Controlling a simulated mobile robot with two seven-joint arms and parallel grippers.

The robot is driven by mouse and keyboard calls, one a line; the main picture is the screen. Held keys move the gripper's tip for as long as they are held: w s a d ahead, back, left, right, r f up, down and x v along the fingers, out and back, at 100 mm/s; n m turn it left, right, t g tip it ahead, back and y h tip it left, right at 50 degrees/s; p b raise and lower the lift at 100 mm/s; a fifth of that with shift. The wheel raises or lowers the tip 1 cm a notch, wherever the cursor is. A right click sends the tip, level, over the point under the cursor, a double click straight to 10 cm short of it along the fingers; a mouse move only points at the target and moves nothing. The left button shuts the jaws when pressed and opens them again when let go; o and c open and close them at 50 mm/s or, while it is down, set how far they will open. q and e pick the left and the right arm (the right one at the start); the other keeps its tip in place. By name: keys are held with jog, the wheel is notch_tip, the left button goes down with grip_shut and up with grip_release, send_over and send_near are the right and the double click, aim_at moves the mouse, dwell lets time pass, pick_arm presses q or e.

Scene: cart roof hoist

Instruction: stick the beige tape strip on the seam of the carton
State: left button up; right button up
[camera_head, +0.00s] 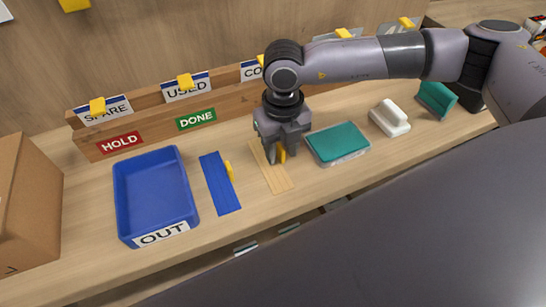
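The beige tape strip (279,182) lies flat on the bench, with its far part hidden by my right gripper. My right gripper (282,157) points down over this strip, its fingertips around a small yellow tab on it. I cannot tell whether the fingers touch the tab or stand apart from it. The brown carton (25,205) stands at the far left of the bench, cut off by the picture edge. Its seam cannot be made out clearly. My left gripper is not in view.
A blue OUT tray (121,205) and a blue strip (220,184) with a yellow tab lie between carton and gripper. A teal-topped box (338,142), a white handled block (390,118) and a green block (436,99) stand right. A wooden rack (157,124) with labels runs behind.

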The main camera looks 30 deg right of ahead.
aim_at(281, 148)
grip_shut()
jog(key=shift+r, duration=0.15)
notch_tip(281, 148, up, 20)
jog(key=b, duration=0.1)
